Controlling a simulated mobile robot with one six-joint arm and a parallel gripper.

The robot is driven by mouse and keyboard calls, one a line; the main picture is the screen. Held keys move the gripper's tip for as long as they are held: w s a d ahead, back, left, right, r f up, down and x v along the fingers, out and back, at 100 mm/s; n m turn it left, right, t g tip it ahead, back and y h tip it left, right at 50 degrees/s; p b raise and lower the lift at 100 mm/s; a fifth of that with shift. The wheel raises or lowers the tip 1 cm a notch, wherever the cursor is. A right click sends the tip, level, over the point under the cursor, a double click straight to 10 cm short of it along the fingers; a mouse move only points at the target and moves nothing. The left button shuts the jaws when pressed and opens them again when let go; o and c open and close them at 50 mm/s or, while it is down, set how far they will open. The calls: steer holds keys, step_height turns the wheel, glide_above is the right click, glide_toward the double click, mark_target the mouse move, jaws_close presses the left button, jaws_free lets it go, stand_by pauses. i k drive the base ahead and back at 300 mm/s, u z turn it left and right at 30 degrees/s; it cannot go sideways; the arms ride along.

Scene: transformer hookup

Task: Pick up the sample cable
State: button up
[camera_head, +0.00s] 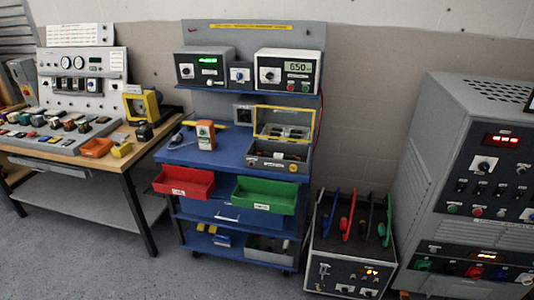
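I cannot tell for sure which thing is the sample cable. Several coloured leads, among them a blue one (331,212) and a red one (350,215), stand upright on top of a grey instrument box (345,278) on the floor at lower centre right. An open case (278,155) with a yellow-framed lid stands on the blue cart (225,155); small dark items inside it are too small to name. My gripper is not in view.
A red bin (183,182) and a green bin (264,196) hang at the cart's front. A wooden bench (80,158) with small parts stands at left. A tall grey cabinet (440,150) stands at right. The grey floor (100,265) is clear at lower left.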

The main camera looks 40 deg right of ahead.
mark_target(281, 156)
steer(key=u, duration=0.2)
steer(key=i, duration=1.3)
steer(key=u, duration=0.1)
